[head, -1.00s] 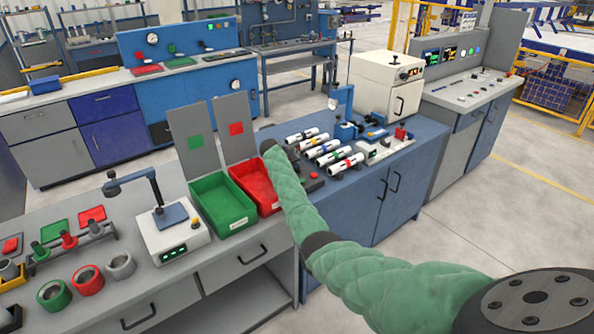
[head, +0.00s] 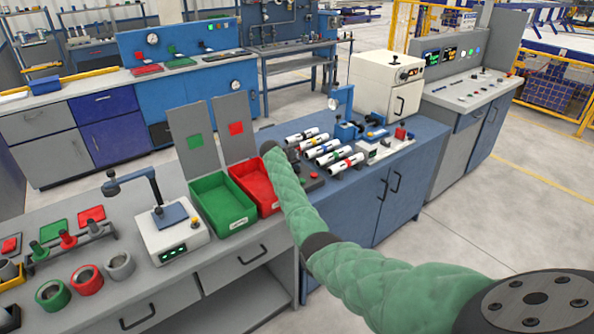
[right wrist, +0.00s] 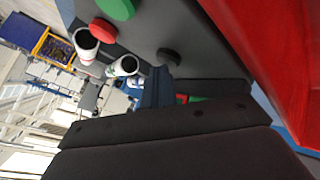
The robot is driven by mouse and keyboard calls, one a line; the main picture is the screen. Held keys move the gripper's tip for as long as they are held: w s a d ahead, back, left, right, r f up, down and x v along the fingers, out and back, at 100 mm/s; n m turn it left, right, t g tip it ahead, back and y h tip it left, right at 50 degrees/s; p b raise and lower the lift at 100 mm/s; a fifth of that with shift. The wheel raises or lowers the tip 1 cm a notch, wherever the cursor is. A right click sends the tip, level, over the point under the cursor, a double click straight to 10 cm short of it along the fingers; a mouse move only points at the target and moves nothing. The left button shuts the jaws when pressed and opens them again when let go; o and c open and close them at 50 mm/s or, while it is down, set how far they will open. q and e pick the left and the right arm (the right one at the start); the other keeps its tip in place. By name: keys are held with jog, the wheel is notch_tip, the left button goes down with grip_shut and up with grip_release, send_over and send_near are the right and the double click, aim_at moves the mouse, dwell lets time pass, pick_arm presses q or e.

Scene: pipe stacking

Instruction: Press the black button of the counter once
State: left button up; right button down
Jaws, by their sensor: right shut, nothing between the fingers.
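The counter (right wrist: 208,32) is a dark box in the right wrist view. On it are a black button (right wrist: 168,57), a red button (right wrist: 103,30) and a green button (right wrist: 120,8). In the head view, the counter's red button (head: 313,175) shows beside the red bin; my right forearm partly hides the rest. My right gripper (right wrist: 165,112) is shut and empty, close to the counter on the black button's side. The black button looks clear of the fingers; I cannot judge the exact gap. My left gripper is not in view.
A red bin (head: 270,208) stands close beside my right wrist, with a green bin (head: 243,224) left of it. Several white pipes (head: 348,163) lie on the blue bench behind the counter.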

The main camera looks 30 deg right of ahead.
jog(key=shift+r, duration=0.15)
jog(key=shift+r+p, duration=0.55)
jog(key=shift+r, duration=0.2)
jog(key=shift+r, duration=0.1)
jog(key=shift+r+p, duration=1.6)
jog(key=shift+r, duration=0.8)
